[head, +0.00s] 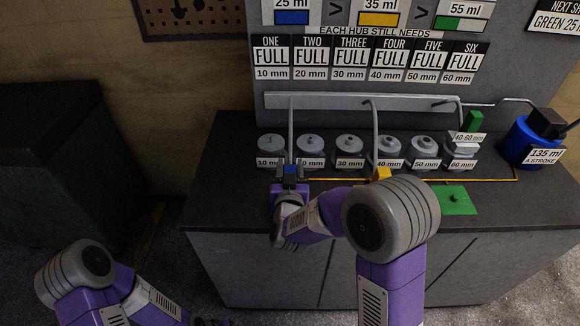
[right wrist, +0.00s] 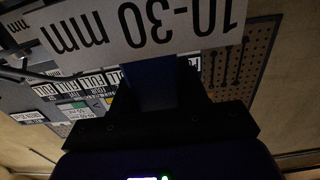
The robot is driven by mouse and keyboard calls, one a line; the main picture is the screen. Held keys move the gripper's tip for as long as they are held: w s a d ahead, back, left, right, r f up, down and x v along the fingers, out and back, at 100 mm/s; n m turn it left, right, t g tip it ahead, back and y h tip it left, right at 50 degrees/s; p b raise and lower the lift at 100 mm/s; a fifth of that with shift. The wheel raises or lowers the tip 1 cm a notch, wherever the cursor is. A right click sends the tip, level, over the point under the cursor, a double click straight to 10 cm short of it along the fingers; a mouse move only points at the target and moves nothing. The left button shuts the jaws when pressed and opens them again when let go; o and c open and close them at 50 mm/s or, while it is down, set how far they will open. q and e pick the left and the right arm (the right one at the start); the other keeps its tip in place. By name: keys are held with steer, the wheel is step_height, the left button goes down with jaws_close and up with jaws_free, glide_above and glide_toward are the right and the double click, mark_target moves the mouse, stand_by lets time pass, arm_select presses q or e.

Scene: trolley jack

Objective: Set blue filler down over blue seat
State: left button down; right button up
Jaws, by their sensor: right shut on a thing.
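My right gripper (head: 290,184) is shut on the blue filler (head: 291,170), at the front of the hubs labelled 10 and 20 mm. In the right wrist view the dark blue body of the filler (right wrist: 152,84) sits between the black fingers (right wrist: 155,100), and its white plate (right wrist: 140,28) reads 10-30 mm, upside down. I cannot tell how far the filler is above the bench. I cannot make out the blue seat; my right arm covers part of the bench front.
Several grey hubs (head: 349,147) line the dark bench, with bent pipes above. A yellow filler (head: 382,173) stands near my right arm. A green filler (head: 473,121) is at hub six; a green seat (head: 460,204) lies in front. A blue jack tank (head: 520,140) stands right.

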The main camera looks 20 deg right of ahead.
steer(key=shift+f, duration=0.2)
steer(key=o, duration=1.1)
steer(key=shift+o, duration=0.8)
steer(key=shift+f, duration=0.15)
steer(key=p+v, duration=0.1)
steer(key=v, duration=0.6)
steer(key=shift+s, duration=0.3)
steer(key=shift+a, duration=0.1)
